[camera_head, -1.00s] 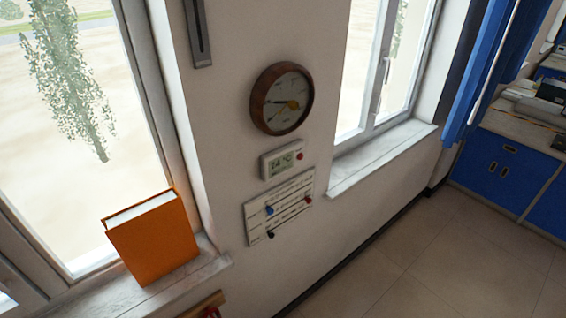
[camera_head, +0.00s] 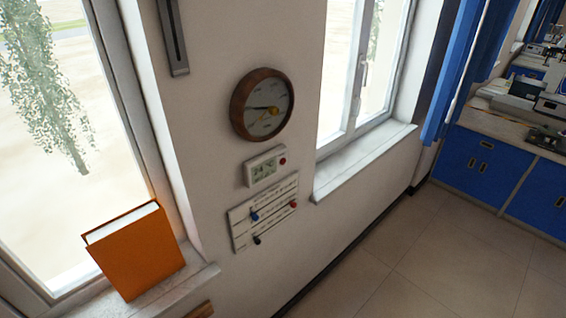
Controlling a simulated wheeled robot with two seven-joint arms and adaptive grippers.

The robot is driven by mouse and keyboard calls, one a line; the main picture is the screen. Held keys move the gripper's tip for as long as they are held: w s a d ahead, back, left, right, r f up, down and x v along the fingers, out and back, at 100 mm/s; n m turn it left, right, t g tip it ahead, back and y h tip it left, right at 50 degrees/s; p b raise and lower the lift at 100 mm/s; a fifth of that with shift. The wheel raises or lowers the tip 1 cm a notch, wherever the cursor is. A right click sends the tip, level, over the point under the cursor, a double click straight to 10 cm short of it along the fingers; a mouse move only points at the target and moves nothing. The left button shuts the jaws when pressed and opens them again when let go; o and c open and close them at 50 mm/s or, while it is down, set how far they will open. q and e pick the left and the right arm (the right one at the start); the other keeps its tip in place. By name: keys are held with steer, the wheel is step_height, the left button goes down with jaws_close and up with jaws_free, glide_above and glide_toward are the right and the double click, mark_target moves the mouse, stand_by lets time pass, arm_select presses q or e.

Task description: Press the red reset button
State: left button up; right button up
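A small red button (camera_head: 282,161) sits at the right side of a white digital display unit (camera_head: 264,167) on the wall. The unit hangs below a round wooden-rimmed dial (camera_head: 262,105) and above a white panel (camera_head: 242,229) with blue, red and black knobs. The panel's red knob (camera_head: 293,204) is at its right side. Neither of my grippers is in view.
An orange book (camera_head: 140,254) stands on the left window sill (camera_head: 190,275). A second window sill (camera_head: 365,160) juts out to the right of the unit. Blue cabinets (camera_head: 485,168) stand at the far right. The tiled floor (camera_head: 430,265) in front is clear.

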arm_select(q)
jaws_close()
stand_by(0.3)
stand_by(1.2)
